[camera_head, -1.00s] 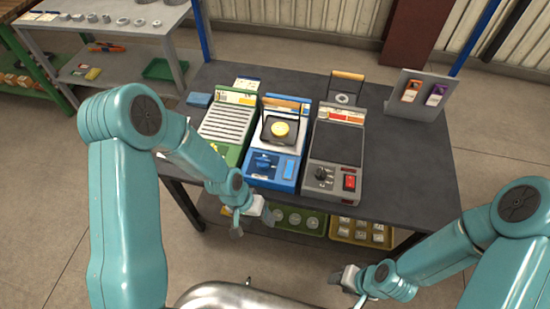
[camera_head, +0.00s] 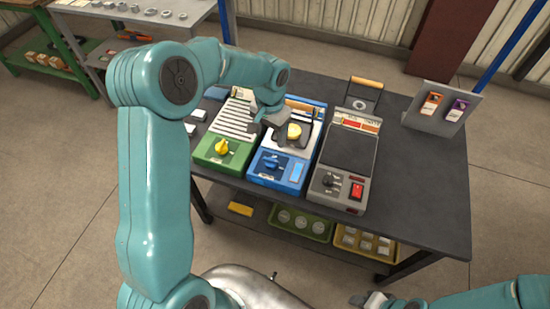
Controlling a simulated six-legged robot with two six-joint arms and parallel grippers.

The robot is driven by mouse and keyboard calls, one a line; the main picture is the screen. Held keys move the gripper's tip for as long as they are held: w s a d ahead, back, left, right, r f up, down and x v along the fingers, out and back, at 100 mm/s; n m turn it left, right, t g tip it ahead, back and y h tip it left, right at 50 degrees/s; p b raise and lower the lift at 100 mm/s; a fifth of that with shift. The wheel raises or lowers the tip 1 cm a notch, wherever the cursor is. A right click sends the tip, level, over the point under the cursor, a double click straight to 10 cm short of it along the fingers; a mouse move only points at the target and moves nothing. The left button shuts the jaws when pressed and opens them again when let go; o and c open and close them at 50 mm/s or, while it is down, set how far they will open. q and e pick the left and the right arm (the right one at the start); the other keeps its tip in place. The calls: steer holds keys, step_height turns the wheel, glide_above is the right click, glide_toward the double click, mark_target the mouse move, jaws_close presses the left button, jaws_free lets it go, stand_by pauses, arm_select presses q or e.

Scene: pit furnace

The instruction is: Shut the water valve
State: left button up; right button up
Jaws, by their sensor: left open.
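A blue unit (camera_head: 291,178) stands in the middle of the dark table, with a blue knob (camera_head: 271,162) on its front panel. A green unit (camera_head: 208,158) to its left has a yellow knob (camera_head: 222,146). I cannot read which knob is the water valve. My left gripper (camera_head: 281,131) is open above the blue unit, beside a round yellow piece (camera_head: 294,131) and behind the blue knob. It partly hides the unit's top, and I cannot tell whether it touches anything. My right gripper (camera_head: 370,300) is low at the bottom edge, apart from the table; its jaws are unclear.
A grey unit (camera_head: 343,165) with a black knob and red switch stands right of the blue one. A grey stand (camera_head: 441,112) with two coloured tags is at the table's right. Trays (camera_head: 303,223) sit on the lower shelf. The table's right side (camera_head: 428,180) is clear.

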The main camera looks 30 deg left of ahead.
mark_target(271, 160)
arm_select(q)
step_height(271, 160, down, 13)
steer(key=shift+f+p, duration=0.1)
steer(key=shift+p, duration=0.5)
steer(key=c, duration=0.8)
